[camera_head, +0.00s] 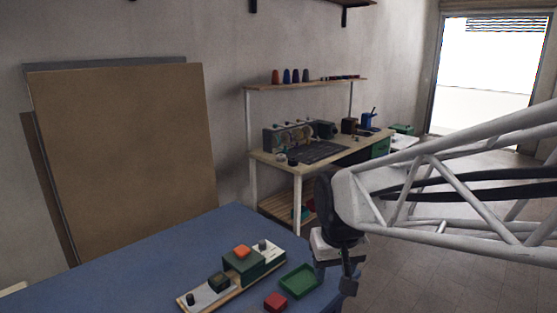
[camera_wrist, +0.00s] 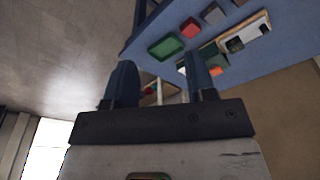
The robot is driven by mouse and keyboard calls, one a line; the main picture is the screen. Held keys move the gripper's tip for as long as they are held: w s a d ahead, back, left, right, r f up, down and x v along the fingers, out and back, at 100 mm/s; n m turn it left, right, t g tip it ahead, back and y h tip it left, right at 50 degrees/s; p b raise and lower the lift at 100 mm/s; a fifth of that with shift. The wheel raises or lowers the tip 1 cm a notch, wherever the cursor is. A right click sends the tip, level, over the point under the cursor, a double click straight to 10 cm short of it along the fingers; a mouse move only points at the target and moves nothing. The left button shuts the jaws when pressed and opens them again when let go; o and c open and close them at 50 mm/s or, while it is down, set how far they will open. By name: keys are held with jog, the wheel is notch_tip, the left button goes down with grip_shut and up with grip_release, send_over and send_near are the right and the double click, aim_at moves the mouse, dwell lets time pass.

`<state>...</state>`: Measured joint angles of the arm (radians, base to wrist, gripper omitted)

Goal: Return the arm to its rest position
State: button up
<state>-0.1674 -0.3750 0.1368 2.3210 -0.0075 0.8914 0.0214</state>
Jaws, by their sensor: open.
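My gripper (camera_wrist: 162,75) is open and empty, its two dark fingers apart in the wrist view. In the head view my gripper (camera_head: 347,283) hangs at the right edge of the blue table (camera_head: 190,255), beside the green tray (camera_head: 299,281). My white lattice arm reaches in from the right. The green tray (camera_wrist: 166,46) also shows in the wrist view, beyond the fingers and apart from them.
A red block (camera_head: 275,302) lies left of the tray. A long board (camera_head: 236,283) carries a green block (camera_head: 243,263) with an orange piece (camera_head: 242,251) on top and small dark knobs. A workbench (camera_head: 262,157) stands behind. Floor right of the table is open.

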jog(key=s+d+m, duration=0.1)
jog(key=s+d, duration=0.3)
jog(key=s, duration=0.3)
jog(key=s+d+m, duration=0.1)
jog(key=s+d, duration=0.2)
jog(key=s, duration=0.4)
jog(key=shift+d+t, duration=0.3)
jog(key=shift+d, duration=0.05)
